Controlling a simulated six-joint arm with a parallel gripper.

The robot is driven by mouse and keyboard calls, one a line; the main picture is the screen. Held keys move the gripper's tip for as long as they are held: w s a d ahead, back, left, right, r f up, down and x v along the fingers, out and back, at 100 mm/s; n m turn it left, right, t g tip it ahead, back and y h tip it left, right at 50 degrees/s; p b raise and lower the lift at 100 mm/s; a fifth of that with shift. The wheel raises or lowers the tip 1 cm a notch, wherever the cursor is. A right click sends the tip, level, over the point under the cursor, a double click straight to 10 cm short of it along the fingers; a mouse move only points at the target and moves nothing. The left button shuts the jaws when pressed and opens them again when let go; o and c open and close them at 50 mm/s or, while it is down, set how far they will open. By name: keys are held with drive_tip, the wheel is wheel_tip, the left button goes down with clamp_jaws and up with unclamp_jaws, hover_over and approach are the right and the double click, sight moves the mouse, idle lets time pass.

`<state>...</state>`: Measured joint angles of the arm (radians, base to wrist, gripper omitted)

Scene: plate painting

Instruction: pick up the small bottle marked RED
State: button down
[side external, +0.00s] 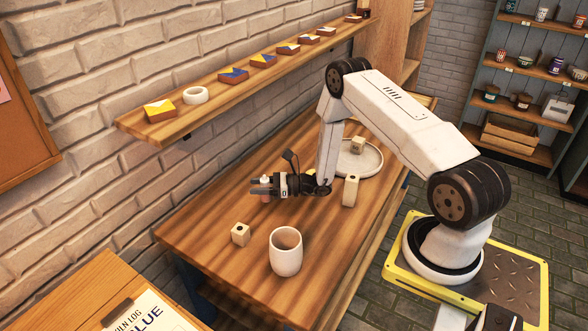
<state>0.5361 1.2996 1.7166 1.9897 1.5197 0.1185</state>
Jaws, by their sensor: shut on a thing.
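My gripper (262,186) reaches left over the wooden table, its fingers level. It is shut on a small pale, pinkish thing (265,197), apparently a small bottle, mostly hidden by the fingers. No RED marking can be read on it at this size. I cannot tell whether its base touches the table.
A white cup (286,254) and a small pale block with a dark hole (240,234) stand near the front. A taller block (350,191) stands to the right. A round plate (372,161) bears another block (357,145). A wall shelf (222,100) holds painted tiles.

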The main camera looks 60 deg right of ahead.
drive_tip(key=s+a+r, duration=0.2)
drive_tip(key=s+r, duration=0.8)
drive_tip(key=s, duration=0.3)
drive_tip(key=shift+s+r, duration=0.15)
drive_tip(key=shift+s, duration=0.25)
